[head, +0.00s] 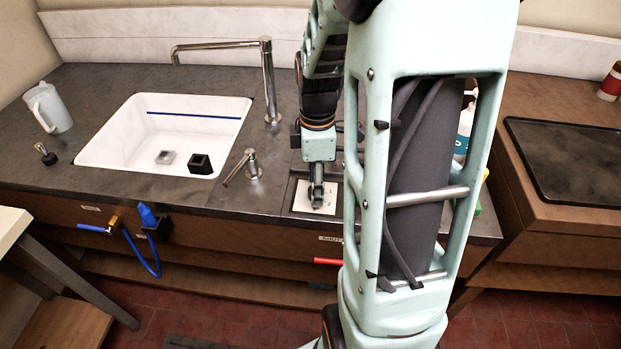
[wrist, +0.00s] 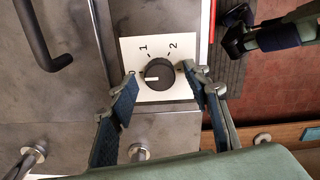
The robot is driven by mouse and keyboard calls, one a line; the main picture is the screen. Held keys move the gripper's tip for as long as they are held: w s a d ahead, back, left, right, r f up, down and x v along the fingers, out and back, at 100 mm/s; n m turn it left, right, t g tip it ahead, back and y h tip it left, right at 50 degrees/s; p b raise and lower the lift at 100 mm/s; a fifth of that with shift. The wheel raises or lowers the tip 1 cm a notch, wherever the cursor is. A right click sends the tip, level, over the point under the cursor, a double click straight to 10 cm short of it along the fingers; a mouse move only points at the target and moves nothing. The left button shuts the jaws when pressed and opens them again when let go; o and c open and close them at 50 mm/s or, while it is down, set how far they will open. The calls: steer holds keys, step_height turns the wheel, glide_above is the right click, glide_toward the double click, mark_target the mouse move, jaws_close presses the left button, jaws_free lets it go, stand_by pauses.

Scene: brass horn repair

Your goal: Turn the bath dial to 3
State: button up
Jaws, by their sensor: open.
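The bath dial (wrist: 160,74) is a round dark knob on a white square plate (wrist: 128,46) marked 1 and 2. Its white pointer line points left in the wrist view, at a mark that looks like 0, partly behind a fingertip. No 3 shows; the plate's right side is partly behind the other finger. My gripper (wrist: 159,77) is open, with one fingertip on either side of the dial. I cannot tell whether they touch it. In the head view, my gripper (head: 317,194) points down over the white plate (head: 329,206) and hides the dial.
A white sink (head: 105,150) holding two small blocks lies left of the plate, with a tall tap (head: 269,85) behind it. A short lever tap (head: 252,166) stands close to my gripper. A red handle (head: 328,262) sticks out below the counter's front edge.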

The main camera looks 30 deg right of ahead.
steer(key=shift+f, duration=0.4)
steer(key=shift+c, duration=0.4)
steer(key=c, duration=1.1)
steer(key=shift+o, duration=0.2)
